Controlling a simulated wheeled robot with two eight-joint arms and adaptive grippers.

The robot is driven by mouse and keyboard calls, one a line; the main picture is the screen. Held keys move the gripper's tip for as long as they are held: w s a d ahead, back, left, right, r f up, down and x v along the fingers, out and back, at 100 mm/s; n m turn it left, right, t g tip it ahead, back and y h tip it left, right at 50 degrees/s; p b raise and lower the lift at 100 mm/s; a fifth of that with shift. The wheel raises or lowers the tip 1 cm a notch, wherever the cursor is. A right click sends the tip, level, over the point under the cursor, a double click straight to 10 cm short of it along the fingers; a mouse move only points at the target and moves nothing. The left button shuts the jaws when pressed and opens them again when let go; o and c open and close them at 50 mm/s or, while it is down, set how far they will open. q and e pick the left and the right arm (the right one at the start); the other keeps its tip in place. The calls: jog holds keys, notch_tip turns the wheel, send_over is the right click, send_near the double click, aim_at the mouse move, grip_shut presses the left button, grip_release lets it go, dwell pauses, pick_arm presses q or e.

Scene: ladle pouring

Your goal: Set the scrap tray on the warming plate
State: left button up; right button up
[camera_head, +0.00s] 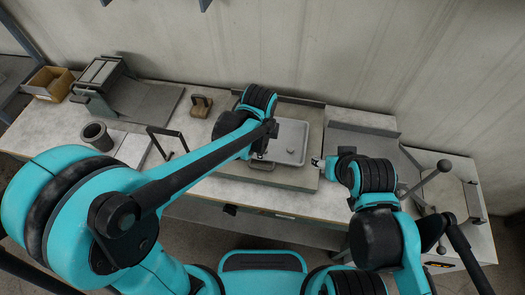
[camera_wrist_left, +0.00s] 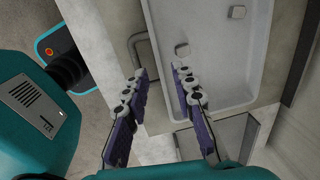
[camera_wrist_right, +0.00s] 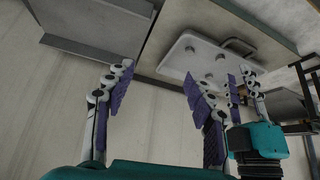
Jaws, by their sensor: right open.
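The pale grey scrap tray (camera_head: 291,136) lies flat on a broad slab at mid bench, with a few small lumps in it. Its near-side loop handle (camera_head: 262,166) also shows in the left wrist view (camera_wrist_left: 133,46). My left gripper (camera_wrist_left: 161,76) is open and empty above the tray's near edge, beside the handle. My right gripper (camera_wrist_right: 173,82) is open and empty, right of the tray in the head view, and apart from it. A darker grey plate (camera_head: 372,148) with a raised back ledge lies right of the tray; I cannot tell surely whether it is the warming plate.
A ball-ended lever (camera_head: 443,166) rises at the right. The wall closes off the back.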

pick_arm(q)
notch_tip(320, 180, up, 6)
jog(key=p, duration=0.1)
jog(key=s+a+r+n+t, duration=0.2)
jog(key=s+a+n+t, duration=0.1)
jog(key=a+n, duration=0.5)
jog(key=s+a+r+n+t, duration=0.2)
jog(key=s+a+n, duration=0.4)
jog(key=a+n, duration=0.3)
jog(key=n, duration=0.3)
jog(key=shift+s+a+r+t, duration=0.15)
jog(key=shift+a+r+t, duration=0.1)
jog(key=shift+t, duration=0.15)
